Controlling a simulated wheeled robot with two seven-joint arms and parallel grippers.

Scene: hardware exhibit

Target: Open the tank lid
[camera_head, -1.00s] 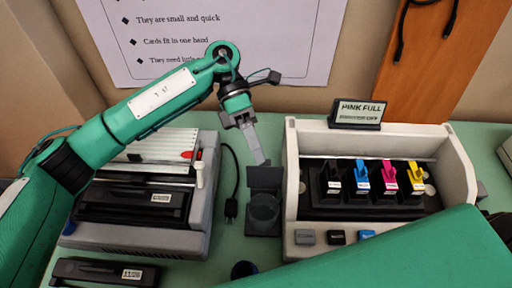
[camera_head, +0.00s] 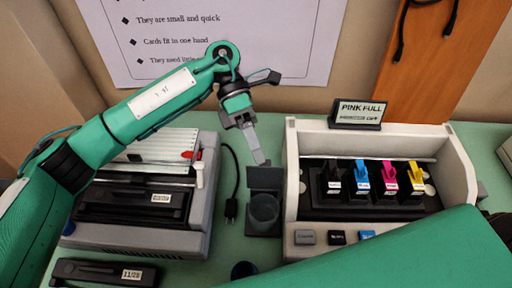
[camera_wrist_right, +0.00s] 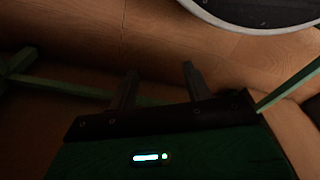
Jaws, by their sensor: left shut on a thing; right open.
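A small dark grey tank (camera_head: 264,212) with a round cup-like opening stands on the green table, left of the white printer. Its flap-like lid (camera_head: 265,178) stands raised at the back edge. My left gripper (camera_head: 260,158) is shut, pointing down, with its fingertips at the lid's top edge; the exact grip is small and partly hidden. Several ink tanks with coloured caps, such as the magenta one (camera_head: 390,178), stand in the white printer (camera_head: 460,170). My right gripper (camera_wrist_right: 160,82) is open and empty in the right wrist view.
A grey machine (camera_head: 190,235) stands at the left, with a black cable (camera_head: 234,180) beside it. A small dark round cup (camera_head: 244,270) is at the front. My green arm covers the lower right.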

